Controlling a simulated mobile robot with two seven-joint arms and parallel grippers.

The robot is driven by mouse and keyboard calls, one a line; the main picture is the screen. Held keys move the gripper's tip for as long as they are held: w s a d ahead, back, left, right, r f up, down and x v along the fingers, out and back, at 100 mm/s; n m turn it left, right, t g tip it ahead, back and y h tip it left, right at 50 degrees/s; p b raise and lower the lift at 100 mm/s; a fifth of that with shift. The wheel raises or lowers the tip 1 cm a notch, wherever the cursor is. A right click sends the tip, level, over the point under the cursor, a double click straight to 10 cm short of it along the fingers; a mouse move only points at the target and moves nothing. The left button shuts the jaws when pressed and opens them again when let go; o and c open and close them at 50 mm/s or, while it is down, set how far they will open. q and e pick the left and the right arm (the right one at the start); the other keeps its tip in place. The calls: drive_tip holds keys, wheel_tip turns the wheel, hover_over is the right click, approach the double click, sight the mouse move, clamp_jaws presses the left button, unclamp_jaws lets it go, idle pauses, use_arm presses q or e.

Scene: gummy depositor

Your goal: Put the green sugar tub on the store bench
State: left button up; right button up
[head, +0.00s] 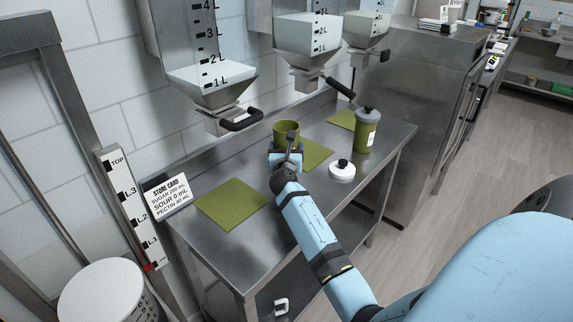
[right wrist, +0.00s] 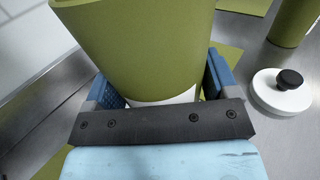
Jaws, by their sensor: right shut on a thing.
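A green open tub (head: 286,130) stands upright at the bench, over or on the middle green mat (head: 316,153). My right gripper (head: 287,152) is shut on this tub, its blue fingers on either side of the tub's lower part in the right wrist view (right wrist: 160,92). I cannot tell whether the tub's base touches the mat. The steel bench (head: 225,169) carries a store card (head: 170,197) at its left end. A second green tub with a grey lid (head: 366,133) stands to the right. My left gripper is not in view.
A white lid with a black knob (head: 342,170) lies beside the gripper. A bare green mat (head: 232,204) lies at left, another (head: 343,119) behind. Steel hoppers (head: 213,87) with black handles hang above the bench. A white drum (head: 101,291) stands at lower left.

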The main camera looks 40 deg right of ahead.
wheel_tip(320, 180, down, 4)
drive_tip(key=shift+f+b, duration=0.15)
drive_tip(key=shift+b, duration=0.55)
drive_tip(key=shift+f, duration=0.2)
drive_tip(key=shift+f, duration=0.1)
drive_tip(key=o, duration=1.3)
drive_tip(key=shift+r, duration=0.25)
drive_tip(key=v, duration=1.2)
